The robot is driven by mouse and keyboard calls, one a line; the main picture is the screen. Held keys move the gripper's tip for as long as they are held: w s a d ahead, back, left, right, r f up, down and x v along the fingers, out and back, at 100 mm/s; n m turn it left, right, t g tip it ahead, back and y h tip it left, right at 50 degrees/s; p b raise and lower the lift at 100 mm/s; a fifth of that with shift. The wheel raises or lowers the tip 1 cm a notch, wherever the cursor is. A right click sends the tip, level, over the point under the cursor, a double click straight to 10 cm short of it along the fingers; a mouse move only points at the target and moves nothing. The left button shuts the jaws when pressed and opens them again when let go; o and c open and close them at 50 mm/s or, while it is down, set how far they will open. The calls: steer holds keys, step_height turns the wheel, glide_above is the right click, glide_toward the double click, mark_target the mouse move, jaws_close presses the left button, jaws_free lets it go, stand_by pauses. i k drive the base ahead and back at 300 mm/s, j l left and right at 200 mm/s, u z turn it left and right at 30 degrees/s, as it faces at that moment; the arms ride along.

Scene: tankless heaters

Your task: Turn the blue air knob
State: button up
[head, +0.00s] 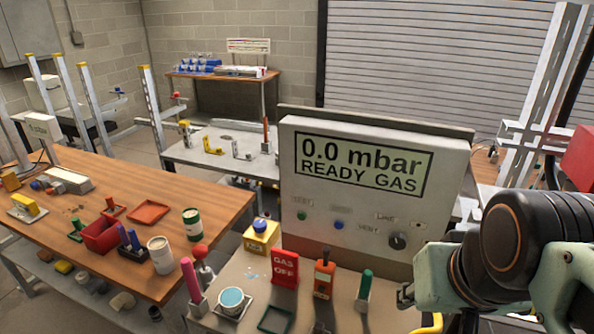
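A blue round knob (260,224) sits on top of a small yellow box (261,239) on the near bench, left of the display panel. A smaller blue button (338,225) is on the grey panel (375,195), whose screen reads "0.0 mbar READY GAS". I cannot read a label marking either as air. My gripper (407,294) is at the lower right, in front of the panel's lower right corner. It is apart from both blue parts and well to their right. Its fingers are mostly hidden or too small to tell open from shut.
A red "GAS OFF" block (285,268), an orange block (324,276), a green-handled tool (364,287), a blue-topped can (232,301) and a red-ball lever (201,256) crowd the near bench. A wooden table (120,207) with containers stands left.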

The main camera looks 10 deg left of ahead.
mark_target(260, 225)
steer(key=i+j, duration=0.1)
steer(key=j, duration=0.95)
steer(key=i+j, duration=0.15)
steer(key=j, duration=0.4)
steer(key=z, duration=0.05)
